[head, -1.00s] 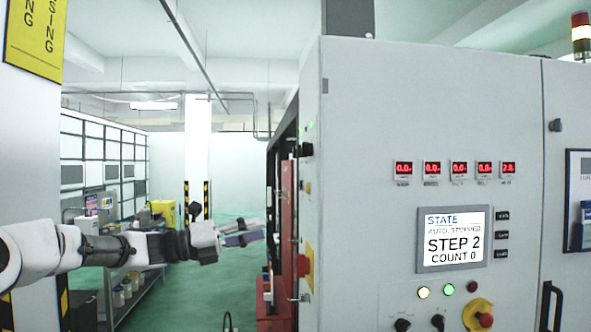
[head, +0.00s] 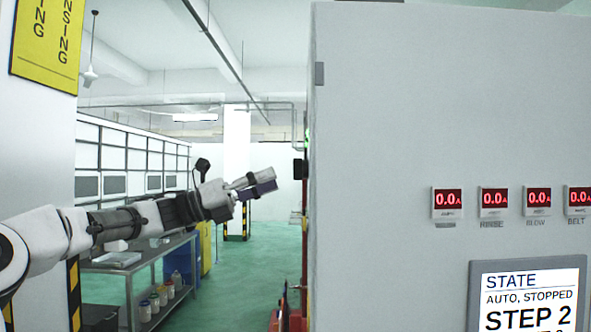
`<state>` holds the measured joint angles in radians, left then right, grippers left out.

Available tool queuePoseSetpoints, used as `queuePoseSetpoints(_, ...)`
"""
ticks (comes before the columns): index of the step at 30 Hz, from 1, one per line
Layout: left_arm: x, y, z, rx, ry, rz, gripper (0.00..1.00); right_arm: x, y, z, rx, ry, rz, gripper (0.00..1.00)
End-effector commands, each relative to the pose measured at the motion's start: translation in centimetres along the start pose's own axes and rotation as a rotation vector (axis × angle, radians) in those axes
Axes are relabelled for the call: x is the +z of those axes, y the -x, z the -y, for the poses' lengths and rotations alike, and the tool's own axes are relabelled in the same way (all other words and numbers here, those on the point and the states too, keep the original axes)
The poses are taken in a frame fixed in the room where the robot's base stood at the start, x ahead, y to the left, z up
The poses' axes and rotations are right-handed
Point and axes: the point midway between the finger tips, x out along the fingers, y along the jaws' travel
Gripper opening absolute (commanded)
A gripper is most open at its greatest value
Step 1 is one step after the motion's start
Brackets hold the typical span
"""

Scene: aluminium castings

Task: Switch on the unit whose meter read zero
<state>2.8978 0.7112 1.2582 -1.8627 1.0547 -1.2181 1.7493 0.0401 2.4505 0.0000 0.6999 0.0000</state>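A grey control cabinet (head: 400,120) fills the right side. Its row of red meters shows a first meter (head: 448,203) with an unclear label, a RINSE meter (head: 494,202), a BLOW meter (head: 538,201) and a BELT meter (head: 578,200) at the right edge. All of these show 0.0 now. The state screen (head: 526,296) reads AUTO, STOPPED, STEP 2; its lower part is cut off. No knobs or lamps show now. My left gripper (head: 265,184) is raised left of the cabinet, apart from it, with nothing visible in it. Its finger gap is unclear. My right gripper is out of view.
A grey bench (head: 150,262) with jars on its lower shelf stands at the left, beyond my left arm. A yellow sign (head: 47,40) hangs at top left. A striped pillar (head: 237,150) stands farther back.

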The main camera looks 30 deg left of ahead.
Motion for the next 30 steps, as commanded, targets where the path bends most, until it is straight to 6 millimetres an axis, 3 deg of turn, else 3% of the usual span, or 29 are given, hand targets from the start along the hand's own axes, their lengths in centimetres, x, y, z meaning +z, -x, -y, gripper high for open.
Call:
queuePoseSetpoints(1,0.5,-1.3,0.3,0.002,0.0,-0.005,0.36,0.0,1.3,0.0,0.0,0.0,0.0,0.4)
queuePoseSetpoints(6,0.3,-4.4,0.2,0.002,0.0,-0.004,0.36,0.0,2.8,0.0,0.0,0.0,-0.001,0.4)
queuePoseSetpoints(16,0.0,-5.3,0.0,0.001,0.0,0.0,0.36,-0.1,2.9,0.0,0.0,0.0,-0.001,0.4)
queuePoseSetpoints(17,0.0,-5.3,0.0,0.001,0.0,0.0,0.33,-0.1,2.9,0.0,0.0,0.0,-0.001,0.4)
queuePoseSetpoints(18,0.0,-5.3,0.0,0.001,0.0,0.0,0.19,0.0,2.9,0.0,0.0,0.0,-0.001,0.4)
queuePoseSetpoints(20,0.0,-5.3,0.0,0.001,0.0,0.0,0.0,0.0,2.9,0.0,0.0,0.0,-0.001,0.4)
queuePoseSetpoints(30,-0.1,-5.3,0.0,-0.002,-0.007,-0.001,0.0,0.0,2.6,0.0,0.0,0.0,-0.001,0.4)
